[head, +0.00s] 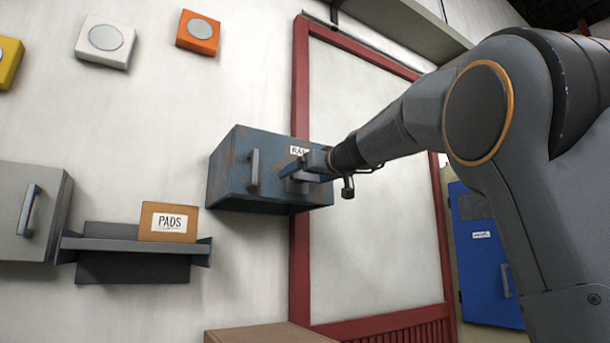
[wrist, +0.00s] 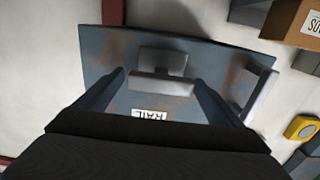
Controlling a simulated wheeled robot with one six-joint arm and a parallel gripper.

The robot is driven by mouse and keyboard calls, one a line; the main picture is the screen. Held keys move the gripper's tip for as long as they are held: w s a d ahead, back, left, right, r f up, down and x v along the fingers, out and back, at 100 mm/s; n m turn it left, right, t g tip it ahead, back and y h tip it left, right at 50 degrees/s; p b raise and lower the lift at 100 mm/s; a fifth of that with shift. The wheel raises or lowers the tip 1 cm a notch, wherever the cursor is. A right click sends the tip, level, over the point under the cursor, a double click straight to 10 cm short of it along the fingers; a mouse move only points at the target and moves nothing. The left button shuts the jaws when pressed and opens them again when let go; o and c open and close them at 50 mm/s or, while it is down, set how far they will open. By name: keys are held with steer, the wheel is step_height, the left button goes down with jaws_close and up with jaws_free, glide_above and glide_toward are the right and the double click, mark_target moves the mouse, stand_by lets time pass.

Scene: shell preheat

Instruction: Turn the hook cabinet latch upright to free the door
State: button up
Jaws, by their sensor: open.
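The task's cabinet is a rusty blue-grey box (head: 232,190) on the wall, with a white label and an upright grey pull handle (head: 254,171). In the wrist view the same door (wrist: 105,68) fills the middle, its handle (wrist: 260,97) at right. The grey latch (wrist: 162,86) is a bar in front of a block; the bar lies crosswise, roughly at right angles to the handle. My gripper (head: 291,173) is at the door's right part in the head view. In the wrist view my gripper (wrist: 158,78) is open, one finger at each end of the bar; contact is unclear.
A red-framed panel (head: 375,180) is behind my arm, a blue cabinet (head: 485,255) at right. A brown box top (head: 265,334) shows below.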

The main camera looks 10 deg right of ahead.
steer(key=c, duration=1.1)
steer(key=shift+o, duration=0.2)
steer(key=m+b, duration=0.2)
steer(key=m, duration=0.2)
steer(key=m+b, duration=0.1)
steer(key=m, duration=0.3)
steer(key=shift+d+m, duration=0.15)
steer(key=shift+m, duration=0.15)
steer(key=m, duration=0.4)
steer(key=shift+f, duration=0.1)
steer(key=shift+w+d+f+m+p, duration=0.1)
steer(key=shift+m+p, duration=0.2)
steer(key=shift+m, duration=1.05)
steer(key=shift+f+m+p, duration=0.1)
steer(key=shift+m+p, duration=0.15)
steer(key=shift+m, duration=1.1)
